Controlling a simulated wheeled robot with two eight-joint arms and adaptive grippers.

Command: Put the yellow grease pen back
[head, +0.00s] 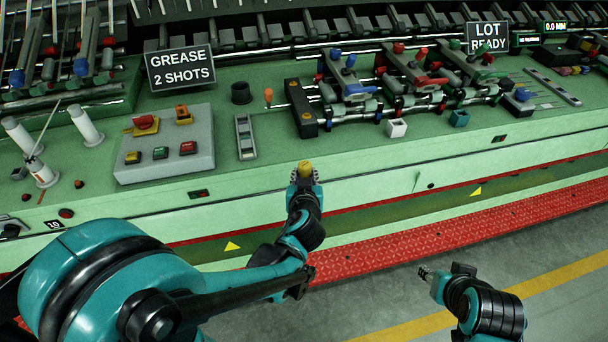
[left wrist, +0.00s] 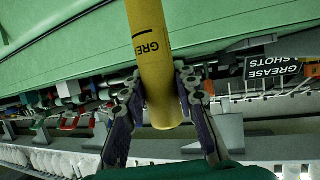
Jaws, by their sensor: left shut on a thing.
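The yellow grease pen (head: 305,167) is in my left gripper (head: 304,177), over the front edge of the green machine bench. In the left wrist view the pen (left wrist: 150,60) shows as a thick yellow cylinder with black lettering starting "GRE". The two fingers of my left gripper (left wrist: 160,105) close on its sides near one end. In the head view most of the pen is hidden by the fingers. My right gripper (head: 426,273) is off the bench, low at the right, above the floor; its jaw opening is too small to judge.
A "GREASE 2 SHOTS" sign (head: 181,68) stands behind a grey button box (head: 165,148). A grey slotted block (head: 245,137) and a black round cup (head: 241,93) are on the bench. A dark block (head: 300,108) and rod mechanisms stand right of them. The bench's front strip is mostly clear.

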